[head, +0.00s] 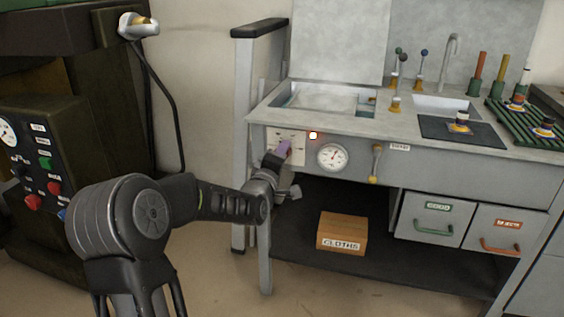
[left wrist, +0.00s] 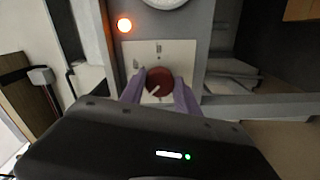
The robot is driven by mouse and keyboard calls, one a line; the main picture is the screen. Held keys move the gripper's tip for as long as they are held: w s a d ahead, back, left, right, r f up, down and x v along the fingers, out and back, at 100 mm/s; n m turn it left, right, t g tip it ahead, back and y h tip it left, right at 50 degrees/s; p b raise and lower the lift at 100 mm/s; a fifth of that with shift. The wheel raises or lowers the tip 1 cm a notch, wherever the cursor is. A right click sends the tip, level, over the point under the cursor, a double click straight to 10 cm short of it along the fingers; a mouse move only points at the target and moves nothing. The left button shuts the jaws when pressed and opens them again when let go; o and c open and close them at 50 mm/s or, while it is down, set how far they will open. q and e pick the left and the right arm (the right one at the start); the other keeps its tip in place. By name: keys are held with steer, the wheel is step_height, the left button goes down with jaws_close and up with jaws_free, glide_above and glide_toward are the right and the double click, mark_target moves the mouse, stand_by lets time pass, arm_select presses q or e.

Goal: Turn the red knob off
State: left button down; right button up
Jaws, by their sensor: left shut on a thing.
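The red knob (left wrist: 161,79) sits on a white plate (left wrist: 158,50) on the front of the grey bench, with a white pointer line slanting to the lower left in the left wrist view. Small marks on the plate are too blurred to read. My left gripper (left wrist: 157,95) is shut on the knob, one purple finger on each side. In the head view my left gripper (head: 283,148) reaches the white plate (head: 300,151) and hides the knob. My right gripper is not in view.
A small orange lamp (head: 313,135) glows beside the plate. A round gauge (head: 332,157) and a yellow-handled lever (head: 375,164) are to its right. A cloths box (head: 342,233) stands on the lower shelf. A dark control cabinet (head: 50,130) stands at the left.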

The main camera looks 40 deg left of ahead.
arm_select(q)
steer(key=shift+n+b, duration=2.9)
steer(key=shift+n, duration=1.5)
steer(key=c, duration=0.9)
jaws_free()
steer(key=shift+s+r, duration=0.1)
steer(key=p+v, duration=0.1)
steer(key=v, duration=0.6)
steer(key=shift+s+p, duration=0.3)
steer(key=shift+p, duration=0.05)
